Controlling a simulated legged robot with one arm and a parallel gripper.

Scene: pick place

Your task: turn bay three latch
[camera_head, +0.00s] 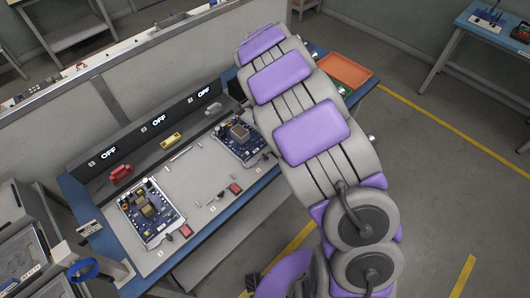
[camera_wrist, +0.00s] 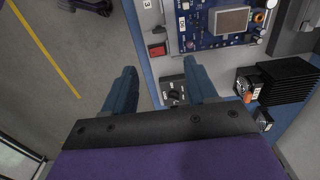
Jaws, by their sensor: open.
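My gripper (camera_wrist: 160,86) is open in the wrist view, with two blue fingers spread and nothing held. A small dark panel with a round black knob (camera_wrist: 173,96) shows between the fingers, closer to the right one. I cannot tell whether this is the bay three latch. A blue circuit board (camera_wrist: 215,28) lies beyond it, near a "3" label. In the head view this appears to be the right-hand board (camera_head: 238,140). My purple and grey arm hides the gripper and the bench's right part in the head view.
A red switch (camera_wrist: 157,50) lies beyond the fingers. A black finned block (camera_wrist: 275,82) stands to their right. The bench (camera_head: 205,178) carries another board (camera_head: 150,212). Three displays along its back read OFF. A orange tray (camera_head: 345,70) lies at the far end.

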